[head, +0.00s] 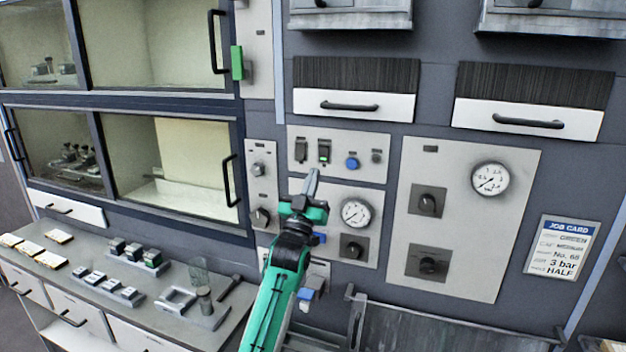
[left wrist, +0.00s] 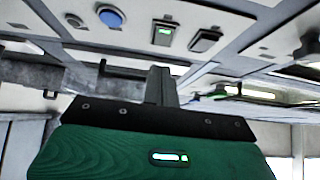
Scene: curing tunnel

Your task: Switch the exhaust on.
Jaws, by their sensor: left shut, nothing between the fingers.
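The upper control panel (head: 338,135) carries a dark rocker switch (head: 301,150), a second rocker with a lit green part (head: 324,151), a blue round button (head: 352,163) and a small dark control (head: 376,156). I cannot read which one is labelled exhaust. My left gripper (head: 313,174) is shut and empty, its tip pointing up just below the two rockers; contact is not clear. In the left wrist view its fingers (left wrist: 161,86) are together, with the green-lit rocker (left wrist: 164,33), the dark rocker (left wrist: 205,40) and the blue button (left wrist: 110,17) beyond. My right gripper is out of view.
Below are a gauge (head: 356,213) and a dark knob (head: 353,246). A larger panel (head: 465,220) with a gauge and two knobs is at right, beside a job card (head: 562,248). A bench (head: 150,310) with small parts is at lower left.

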